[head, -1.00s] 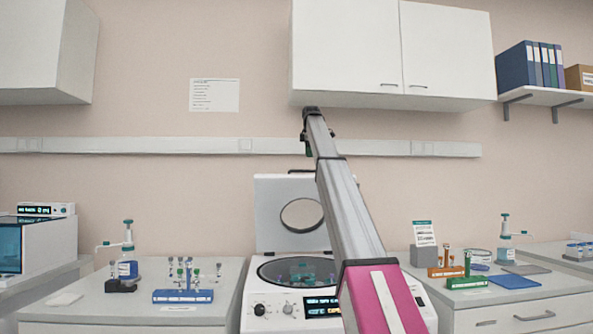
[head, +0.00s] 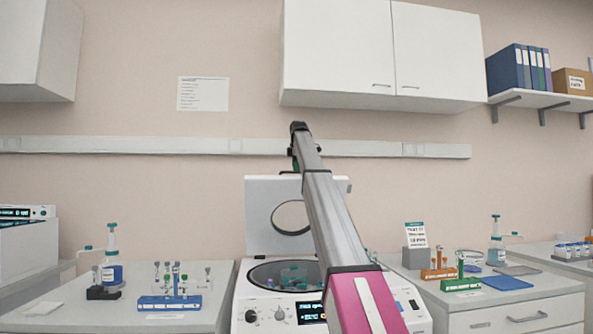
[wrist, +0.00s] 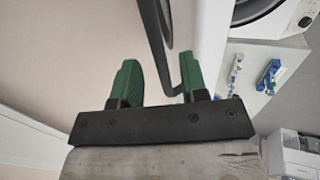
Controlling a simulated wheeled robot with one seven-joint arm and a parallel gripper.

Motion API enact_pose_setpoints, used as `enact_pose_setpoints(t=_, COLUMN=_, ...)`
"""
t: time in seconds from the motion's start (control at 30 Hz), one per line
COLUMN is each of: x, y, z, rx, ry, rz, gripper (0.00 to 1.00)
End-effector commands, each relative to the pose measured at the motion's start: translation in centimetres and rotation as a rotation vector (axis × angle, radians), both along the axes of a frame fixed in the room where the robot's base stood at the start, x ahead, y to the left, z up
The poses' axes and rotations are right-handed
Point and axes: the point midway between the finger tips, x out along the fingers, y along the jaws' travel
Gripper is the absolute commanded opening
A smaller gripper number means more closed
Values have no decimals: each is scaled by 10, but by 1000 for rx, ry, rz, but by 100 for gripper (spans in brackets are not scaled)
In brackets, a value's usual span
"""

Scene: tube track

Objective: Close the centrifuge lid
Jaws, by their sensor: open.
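The white centrifuge (head: 244,302) stands on the bench at the centre, its bowl open with green-topped tubes inside. Its lid (head: 259,190) is raised upright behind the bowl and has a round window. My arm reaches over the bowl, and my gripper (head: 295,165) is near the lid's top edge, mostly hidden by the arm. In the wrist view my gripper (wrist: 160,78) shows two green fingers, apart, with a thin black bar crossing the gap. The lid's white edge (wrist: 209,45) is beside the right finger. I cannot tell whether they touch.
A blue tube rack (head: 170,302) and a dispenser bottle (head: 111,268) stand on the left bench. Orange (head: 439,273) and green (head: 460,284) racks stand on the right bench. A wall cabinet (head: 340,50) hangs above my arm. Bare wall is behind the lid.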

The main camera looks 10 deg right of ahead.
Motion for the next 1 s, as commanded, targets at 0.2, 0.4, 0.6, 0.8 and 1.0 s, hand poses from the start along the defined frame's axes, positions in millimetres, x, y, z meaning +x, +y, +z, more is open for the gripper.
enact_pose_setpoints(t=0.2, x=5, y=0, z=-14, rx=0, ry=1, rz=0, gripper=40)
enact_pose_setpoints(t=0.4, x=5, y=0, z=-14, rx=0, ry=0, rz=0, gripper=40)
enact_pose_setpoints(t=0.6, x=5, y=0, z=-14, rx=0, ry=0, rz=0, gripper=0)
enact_pose_setpoints(t=0.8, x=1, y=0, z=-16, rx=0, ry=-6, rz=0, gripper=0)
enact_pose_setpoints(t=1.0, x=-25, y=0, z=-29, rx=0, ry=-51, rz=0, gripper=0)
